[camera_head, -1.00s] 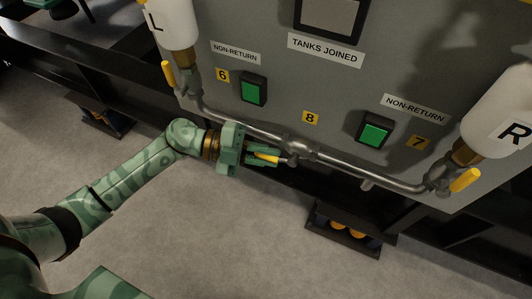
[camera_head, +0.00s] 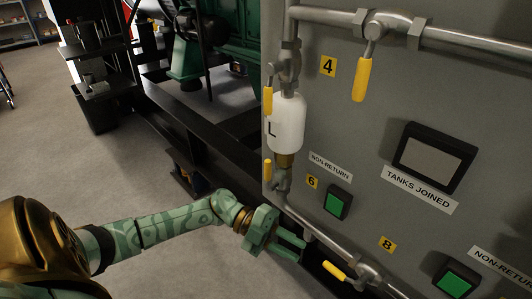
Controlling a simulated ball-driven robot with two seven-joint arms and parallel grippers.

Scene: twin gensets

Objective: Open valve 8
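Valve 8 is on the lower pipe of the grey panel, below the yellow "8" label (camera_head: 387,244). Its yellow handle (camera_head: 334,270) points left, roughly along the pipe, just below it. The valve body (camera_head: 368,273) is grey metal near the bottom edge. My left gripper (camera_head: 301,249) is to the left of the handle, apart from it. Its two green fingers point right with a gap between them and nothing in it. My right gripper is not in view.
The white cylinder L (camera_head: 287,122) hangs on the panel's left edge, with yellow handles above and below. A green button (camera_head: 337,203) sits by label 6. Valve 4's yellow handle (camera_head: 361,79) hangs down. Black frames stand behind; floor at left is open.

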